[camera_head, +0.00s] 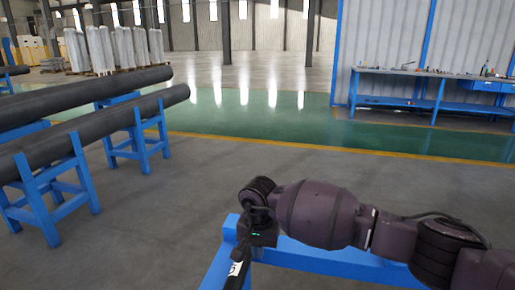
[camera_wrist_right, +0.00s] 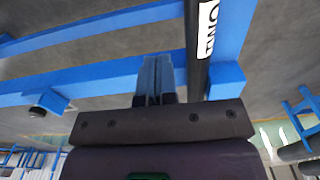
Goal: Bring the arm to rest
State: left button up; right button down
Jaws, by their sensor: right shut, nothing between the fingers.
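My right arm reaches in from the right of the head view, dark purple and black, above a blue frame (camera_head: 320,257). In the right wrist view the two grey fingers of the right gripper (camera_wrist_right: 158,75) are together and empty, in front of blue beams (camera_wrist_right: 100,83). A black bar with a white label (camera_wrist_right: 197,75) runs just right of the fingers, apparently apart from them. My left gripper is in neither view.
Long dark pipes (camera_head: 100,108) lie on blue trestles (camera_head: 138,138) at the left. A blue workbench (camera_head: 430,88) with small tools stands at the back right. White wrapped stacks (camera_head: 115,50) stand far left. The green floor strip (camera_head: 260,115) and grey floor ahead are clear.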

notch_tip(320, 180, up, 5)
jog(key=p, duration=0.1)
jog(key=s+a+f+m+g+y+p, duration=0.3)
jog(key=s+a+m+y, duration=0.45)
jog(key=s, duration=0.65)
jog(key=s+a+r+m+t+y+p, duration=0.15)
jog(key=s+r+m+t+y, duration=0.45)
jog(key=m+y, duration=0.6)
jog(key=s+d+f+m+t+h+p, duration=0.2)
jog(key=d+m+t+h, duration=0.45)
jog(key=m, duration=0.85)
jog(key=s+d+f+m+t+h+p, duration=0.3)
jog(key=d+m+t, duration=0.4)
jog(key=d+m, duration=0.7)
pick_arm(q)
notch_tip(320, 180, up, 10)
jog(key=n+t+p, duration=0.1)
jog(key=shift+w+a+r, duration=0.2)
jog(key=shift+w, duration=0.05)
pick_arm(e)
jog(key=s+d+f+m+g+h, duration=0.2)
jog(key=s+d+f+m+h, duration=0.2)
jog(key=s+d+m, duration=0.3)
jog(key=s+d+f+m+g+h, duration=0.3)
jog(key=s+d+m+h, duration=0.3)
jog(key=s+m, duration=0.5)
jog(key=shift+s+d+f+m+g, duration=0.25)
jog(key=shift+d+f+m+g, duration=0.15)
jog(key=shift+m, duration=0.25)
